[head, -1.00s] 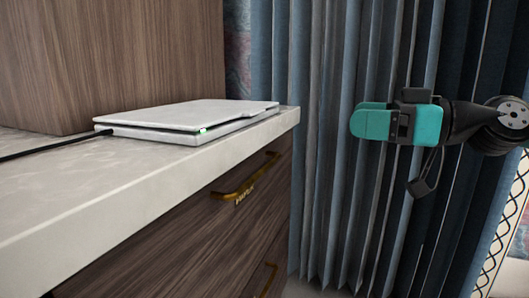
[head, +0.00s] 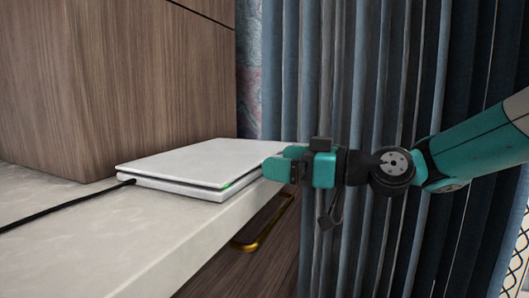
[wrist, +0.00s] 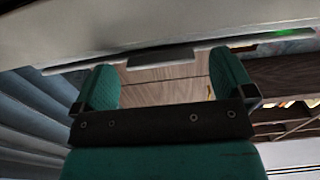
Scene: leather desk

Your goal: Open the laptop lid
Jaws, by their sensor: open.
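The white laptop (head: 195,165) lies on the pale desktop in the head view, its lid almost flat over the base with a thin dark gap along the front edge. A small green light (head: 229,185) shows in that gap. My gripper (head: 278,165) is open at the laptop's right front corner, and its teal fingers overlap that corner in the picture. In the wrist view, my two fingers (wrist: 163,88) are spread apart with nothing between them. The laptop's pale edge (wrist: 160,55) runs across above the fingertips. Whether they touch it I cannot tell.
A black cable (head: 65,208) runs from the laptop's left side over the desktop (head: 105,245). A wooden cabinet (head: 110,85) stands behind the laptop. A drawer with a brass handle (head: 265,225) is below the desk edge. Blue curtains (head: 350,90) hang at the right.

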